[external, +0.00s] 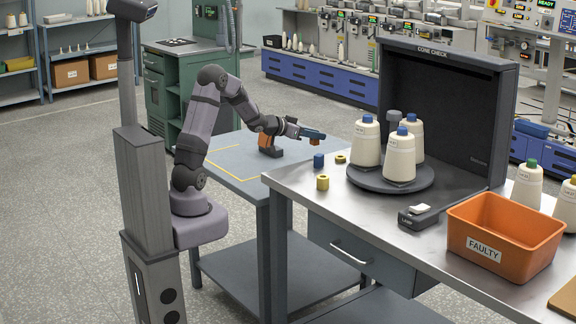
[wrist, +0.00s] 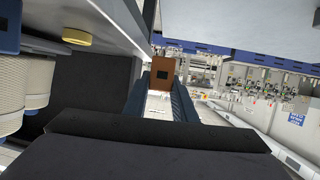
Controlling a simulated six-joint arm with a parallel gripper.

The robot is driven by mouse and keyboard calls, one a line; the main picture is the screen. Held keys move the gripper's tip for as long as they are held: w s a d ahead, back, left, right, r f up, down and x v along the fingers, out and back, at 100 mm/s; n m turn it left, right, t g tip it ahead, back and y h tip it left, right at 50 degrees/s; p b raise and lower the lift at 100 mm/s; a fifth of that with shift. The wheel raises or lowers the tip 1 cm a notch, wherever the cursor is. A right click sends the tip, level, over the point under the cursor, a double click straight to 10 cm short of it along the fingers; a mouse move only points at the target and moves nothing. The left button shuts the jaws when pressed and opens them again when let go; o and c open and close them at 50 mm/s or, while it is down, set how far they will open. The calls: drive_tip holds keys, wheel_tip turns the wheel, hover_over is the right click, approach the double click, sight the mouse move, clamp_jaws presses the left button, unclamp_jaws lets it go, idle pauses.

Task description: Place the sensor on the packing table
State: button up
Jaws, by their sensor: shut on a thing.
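My gripper (external: 314,136) is shut on the sensor, a small orange block (external: 315,142) at its fingertips. In the wrist view the sensor (wrist: 162,72) shows an orange-brown face with a dark square, between the blue fingers of my gripper (wrist: 162,88). It is held in the air near the left back edge of the steel bench (external: 300,180), above and behind a blue block. A lower blue-grey table (external: 235,172) with yellow corner lines stands left of the bench. I cannot tell from any label which one is the packing table.
A black stand with an orange part (external: 270,151) sits on the lower table. A blue block (external: 318,160) and yellow pieces (external: 322,183) lie on the bench. Yarn cones (external: 400,160) stand on a dark turntable (external: 365,180) before a black hood (external: 440,110). An orange FAULTY bin (external: 515,262) is at right.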

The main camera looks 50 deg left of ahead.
drive_tip(key=w+d+r+m+h+p, duration=0.1)
drive_tip(key=w+d+r+h+p, duration=0.1)
drive_tip(key=w+d+r+p, duration=0.2)
drive_tip(key=w+d+r+m+g+h+p, duration=0.1)
drive_tip(key=w+d+r+m+p, duration=0.1)
drive_tip(key=w+d+r+p, duration=0.2)
drive_tip(key=w+d, duration=0.3)
drive_tip(key=w, duration=0.3)
drive_tip(key=shift+w+d+m+h+p, duration=0.3)
drive_tip(key=shift+w+d+h+p, duration=0.05)
drive_tip(key=shift+h, duration=0.05)
drive_tip(key=shift+f+b, duration=0.7)
drive_tip(key=shift+f, duration=4.25)
drive_tip(key=shift+f, duration=0.1)
drive_tip(key=shift+f, duration=0.1)
drive_tip(key=o, duration=1)
